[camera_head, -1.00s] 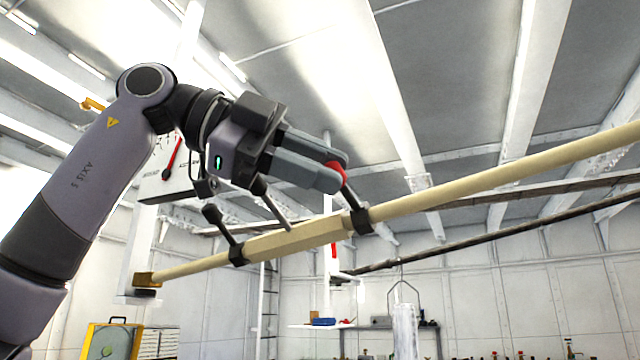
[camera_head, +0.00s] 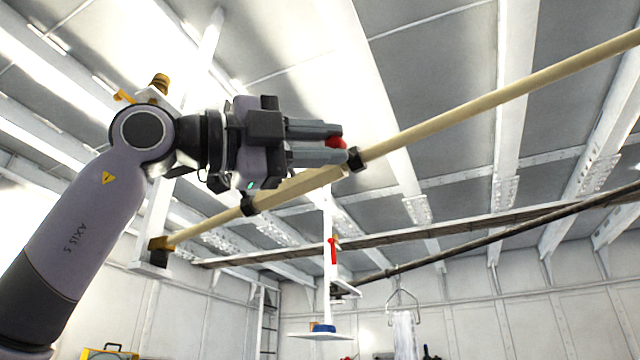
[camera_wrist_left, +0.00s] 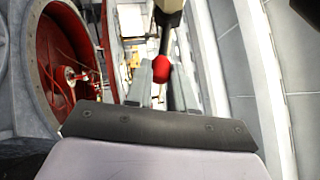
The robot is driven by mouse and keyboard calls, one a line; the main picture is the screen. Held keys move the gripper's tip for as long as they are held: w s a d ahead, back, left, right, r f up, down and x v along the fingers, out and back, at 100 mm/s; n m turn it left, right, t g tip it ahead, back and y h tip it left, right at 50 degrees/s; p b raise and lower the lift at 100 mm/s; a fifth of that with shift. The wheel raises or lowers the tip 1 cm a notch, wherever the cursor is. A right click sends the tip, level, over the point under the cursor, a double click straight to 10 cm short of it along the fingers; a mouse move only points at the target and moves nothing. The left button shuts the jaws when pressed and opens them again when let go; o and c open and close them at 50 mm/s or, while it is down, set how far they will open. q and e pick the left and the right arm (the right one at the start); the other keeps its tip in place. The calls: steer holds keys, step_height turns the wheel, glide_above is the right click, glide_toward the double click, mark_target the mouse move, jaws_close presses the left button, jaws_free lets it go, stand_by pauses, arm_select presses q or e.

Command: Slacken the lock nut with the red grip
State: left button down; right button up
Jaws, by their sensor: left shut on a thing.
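My left gripper (camera_head: 332,147) is shut on the red grip (camera_head: 336,142), a round red knob at the end of a short dark lever. In the left wrist view the red grip (camera_wrist_left: 161,68) sits between the two grey fingers, with the dark lever (camera_wrist_left: 165,40) running up from it. In the head view the gripper lies beside a long cream pole (camera_head: 480,105). A black collar (camera_head: 356,159), which looks like the lock nut, sits around the pole just right of the fingertips. The lever is mostly hidden there. My right gripper is not in view.
A second black collar (camera_head: 249,204) sits lower on the pole. The pole's lower end meets a yellow bracket (camera_head: 160,243) on a white post. A dark pole (camera_head: 480,232) runs behind. A white post carries another red handle (camera_head: 333,251). Ceiling beams are above.

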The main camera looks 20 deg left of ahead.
arm_select(q)
steer(key=shift+w+d+f+b, duration=0.1)
steer(key=shift+f+b, duration=0.25)
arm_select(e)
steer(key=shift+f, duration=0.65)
arm_select(q)
steer(key=c, duration=1)
jaws_free()
steer(key=b+v, duration=0.1)
steer(key=v, duration=0.6)
steer(key=shift+f, duration=0.15)
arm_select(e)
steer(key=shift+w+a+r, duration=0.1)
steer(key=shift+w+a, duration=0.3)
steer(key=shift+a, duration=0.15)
